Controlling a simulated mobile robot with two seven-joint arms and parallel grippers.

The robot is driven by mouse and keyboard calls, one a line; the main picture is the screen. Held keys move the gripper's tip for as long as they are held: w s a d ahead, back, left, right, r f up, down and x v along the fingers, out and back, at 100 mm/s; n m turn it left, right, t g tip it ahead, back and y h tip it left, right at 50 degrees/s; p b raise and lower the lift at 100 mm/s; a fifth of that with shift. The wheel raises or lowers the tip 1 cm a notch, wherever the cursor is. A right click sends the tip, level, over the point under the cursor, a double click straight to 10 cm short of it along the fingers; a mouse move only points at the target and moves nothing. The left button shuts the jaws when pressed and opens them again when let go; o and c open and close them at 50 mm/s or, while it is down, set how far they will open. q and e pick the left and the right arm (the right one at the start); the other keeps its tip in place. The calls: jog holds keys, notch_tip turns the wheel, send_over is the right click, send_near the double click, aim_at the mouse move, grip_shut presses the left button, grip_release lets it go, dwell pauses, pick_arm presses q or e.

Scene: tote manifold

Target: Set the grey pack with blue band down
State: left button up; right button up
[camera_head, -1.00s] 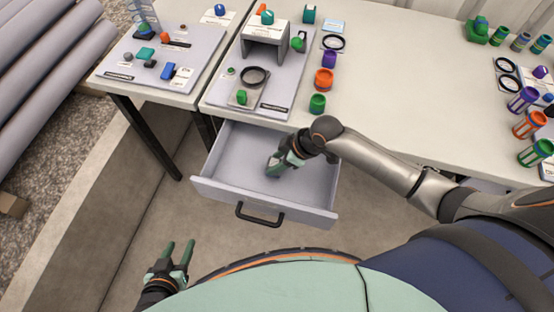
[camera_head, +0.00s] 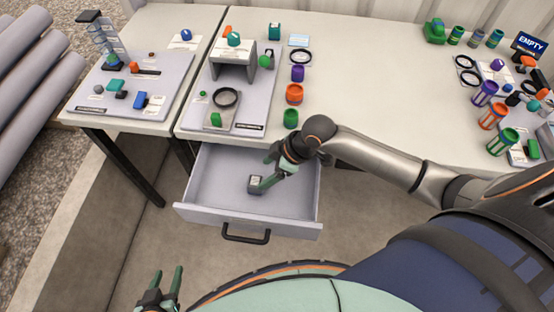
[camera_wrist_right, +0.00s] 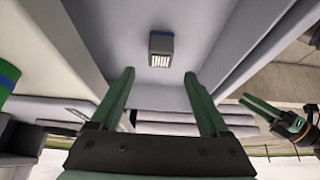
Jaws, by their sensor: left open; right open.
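The grey pack with blue band (camera_head: 256,183) rests on the floor of the open drawer (camera_head: 222,180). In the right wrist view the pack (camera_wrist_right: 160,50) shows a pale slatted face and a blue-grey side, and stands just beyond my fingertips. My right gripper (camera_head: 261,172) is open above the drawer floor, with its fingers spread on either side of the pack's line; the right wrist view shows clear space between the fingertips (camera_wrist_right: 159,74). My left gripper (camera_head: 167,275) is open and empty, low in front of the drawer.
The drawer front with its black handle (camera_head: 246,236) faces me. Above is a white table with a grey board (camera_head: 262,108), an orange cup (camera_head: 294,94) and a green cup (camera_head: 291,118) near the edge. The rest of the drawer is bare.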

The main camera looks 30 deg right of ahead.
pick_arm(q)
jog(key=shift+r, duration=0.4)
pick_arm(e)
jog(key=v, duration=0.6)
jog(key=shift+s, duration=0.1)
